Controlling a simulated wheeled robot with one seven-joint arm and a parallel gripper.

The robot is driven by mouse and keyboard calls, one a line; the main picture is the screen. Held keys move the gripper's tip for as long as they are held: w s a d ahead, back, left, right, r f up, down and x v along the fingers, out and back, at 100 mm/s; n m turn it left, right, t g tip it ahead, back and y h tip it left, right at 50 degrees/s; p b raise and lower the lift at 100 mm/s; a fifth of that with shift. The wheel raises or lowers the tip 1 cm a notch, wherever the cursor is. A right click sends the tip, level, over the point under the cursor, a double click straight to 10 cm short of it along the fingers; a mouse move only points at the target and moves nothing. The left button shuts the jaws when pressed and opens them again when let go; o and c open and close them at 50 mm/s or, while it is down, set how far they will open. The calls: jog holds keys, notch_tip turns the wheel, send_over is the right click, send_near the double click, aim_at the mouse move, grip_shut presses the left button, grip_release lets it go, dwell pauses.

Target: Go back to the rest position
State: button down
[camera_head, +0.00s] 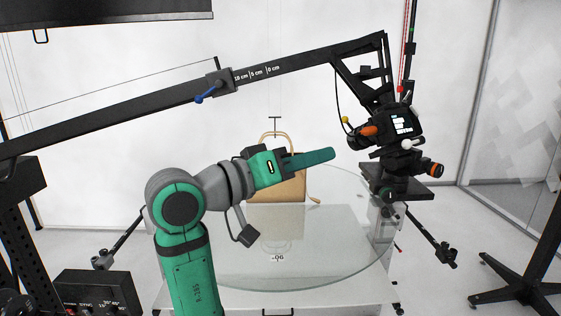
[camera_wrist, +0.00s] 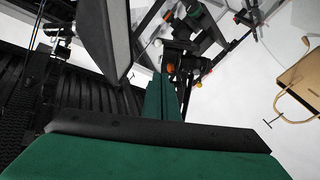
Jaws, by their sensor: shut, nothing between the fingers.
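My gripper (camera_head: 312,158) is green, with its fingers together and nothing between them. In the head view it points right, above the turntable and in front of the bag. Its fingers also show in the wrist view (camera_wrist: 163,98), pointing up the picture. My arm rises from the lower left of the head view. A tan handbag (camera_head: 285,188) stands upright at the back of the round glass turntable (camera_head: 330,240), partly hidden by my gripper. The bag also shows tilted at the right edge of the wrist view (camera_wrist: 300,88).
A black camera rig (camera_head: 400,125) hangs from a long boom (camera_head: 300,65) to the right of my gripper. The boom crosses above my arm. A black control box (camera_head: 97,292) is at the lower left, and a black stand base (camera_head: 520,290) at the lower right. The front of the glass is clear.

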jog(key=w+a+f+n+t+y, duration=0.1)
jog(key=w+f+n+t+y, duration=0.2)
jog(key=f, duration=0.8)
jog(key=w+a+f+n+t+y, duration=0.1)
jog(key=w+a+f+n+t, duration=0.2)
jog(key=f, duration=0.9)
jog(key=s+a+f+n+t+y, duration=0.1)
jog(key=s+f+n+y, duration=0.2)
jog(key=f, duration=0.8)
jog(key=s+f+n+y, duration=0.2)
jog(key=s+f+y, duration=0.15)
jog(key=f, duration=0.75)
jog(key=s+a+f+y, duration=0.1)
jog(key=s+f+y, duration=0.1)
jog(key=s+f, duration=0.6)
jog(key=s+a+f+y, duration=0.1)
jog(key=s+f+y, duration=0.2)
jog(key=s+f, duration=0.5)
jog(key=s+r+m, duration=0.2)
jog(key=s+m, duration=0.1)
jog(key=s, duration=0.9)
jog(key=s+r+m+g, duration=0.1)
jog(key=s+r+m, duration=0.1)
jog(key=s, duration=1)
jog(key=shift+m, duration=0.4)
jog(key=shift+s, duration=0.1)
